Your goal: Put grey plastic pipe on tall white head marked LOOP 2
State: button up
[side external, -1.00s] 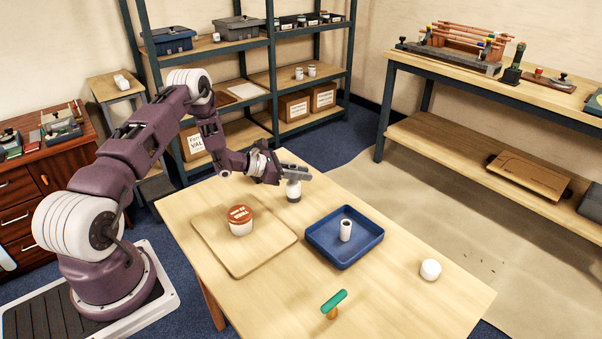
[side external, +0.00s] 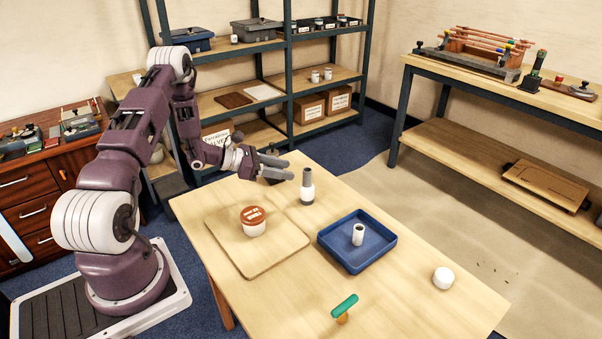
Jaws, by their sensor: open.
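A grey pipe (side external: 307,177) stands upright on top of a white head (side external: 307,193), which has a dark base, near the back edge of the table. The two look in line; any marking on the head is too small to read. My gripper (side external: 290,169) is open and empty, just left of the pipe's top and apart from it, with its fingers pointing right toward it.
A blue tray (side external: 328,238) holds a short white hollow cylinder (side external: 358,235). A board (side external: 268,258) bears a white tub with a brown lid (side external: 253,217). A white round cap (side external: 443,278) and a green-handled tool (side external: 345,306) lie nearer the front.

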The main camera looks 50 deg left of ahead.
jog(key=s+d+r+m+g+h, duration=0.3)
jog(key=d+r+m+g+h, duration=0.25)
jog(key=d+r+m, duration=1.1)
jog(key=s+d+r+m+g+y, duration=0.2)
jog(key=s+d+r+m+y, duration=0.15)
jog(key=s+d, duration=0.45)
jog(key=s+d+r+m+g+y, duration=0.25)
jog(key=s+d+r+m, duration=0.3)
jog(key=s, duration=0.45)
jog(key=s+a+m+t+y, duration=0.3)
jog(key=s+m, duration=0.3)
jog(key=s, duration=0.2)
jog(key=shift+s+a+r+y, duration=0.2)
jog(key=shift+a+r+y, duration=0.1)
jog(key=shift+y, duration=0.45)
